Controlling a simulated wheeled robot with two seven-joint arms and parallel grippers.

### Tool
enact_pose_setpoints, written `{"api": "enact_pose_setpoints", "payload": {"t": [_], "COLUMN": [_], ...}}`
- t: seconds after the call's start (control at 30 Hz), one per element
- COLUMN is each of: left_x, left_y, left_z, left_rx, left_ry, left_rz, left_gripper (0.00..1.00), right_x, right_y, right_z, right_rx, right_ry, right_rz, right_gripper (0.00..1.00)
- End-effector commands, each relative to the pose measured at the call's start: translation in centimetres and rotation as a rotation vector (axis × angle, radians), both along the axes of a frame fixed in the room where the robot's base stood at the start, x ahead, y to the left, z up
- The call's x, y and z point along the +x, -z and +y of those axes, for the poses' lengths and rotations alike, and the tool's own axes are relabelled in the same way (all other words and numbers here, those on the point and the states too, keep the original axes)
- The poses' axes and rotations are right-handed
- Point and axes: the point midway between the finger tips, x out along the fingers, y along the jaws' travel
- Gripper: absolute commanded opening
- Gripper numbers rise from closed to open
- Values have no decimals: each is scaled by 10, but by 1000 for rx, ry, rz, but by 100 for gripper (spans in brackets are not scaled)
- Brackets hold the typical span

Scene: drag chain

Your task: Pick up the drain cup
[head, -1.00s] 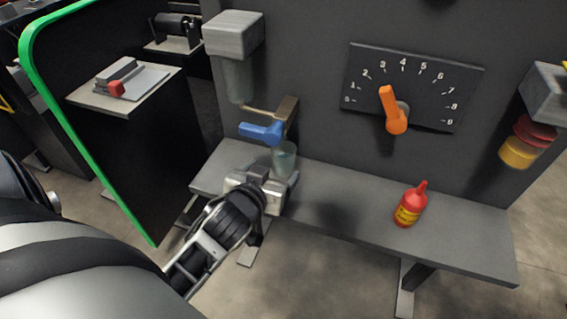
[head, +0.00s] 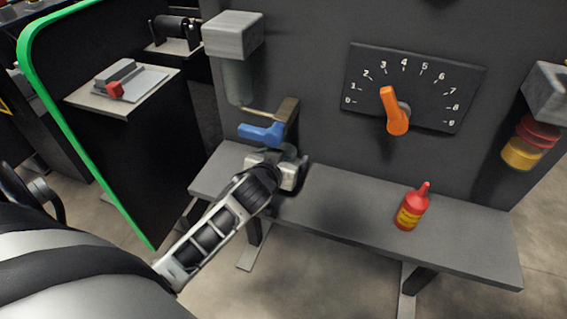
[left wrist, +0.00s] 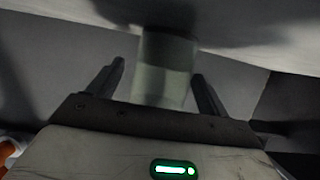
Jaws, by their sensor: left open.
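The drain cup (left wrist: 163,68) is a pale, translucent cylinder in the left wrist view. It stands between the two dark fingers of my left gripper (head: 286,160), with a gap on each side. In the head view the gripper is at the left part of the grey shelf, just below the blue valve handle (head: 261,133), and it hides the cup. The fingers are open and do not appear to touch the cup. My right gripper is out of view.
A red bottle (head: 411,208) stands on the shelf (head: 450,238) to the right. An orange dial lever (head: 396,112) is on the wall above.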

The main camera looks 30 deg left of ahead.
Motion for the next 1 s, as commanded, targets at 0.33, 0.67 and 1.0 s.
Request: {"api": "enact_pose_setpoints", "payload": {"t": [0.33,0.67,1.0], "left_x": [0,0,-54], "left_y": [0,-10,-14], "left_z": [0,0,-13], "left_rx": [0,-1,-5], "left_ry": [1,0,-2], "left_rz": [-1,-3,3], "left_gripper": [30,30,30], "right_x": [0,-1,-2], "right_y": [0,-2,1], "right_z": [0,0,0], "right_rx": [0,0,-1], "right_ry": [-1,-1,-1], "right_rz": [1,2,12], "right_gripper": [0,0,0]}}
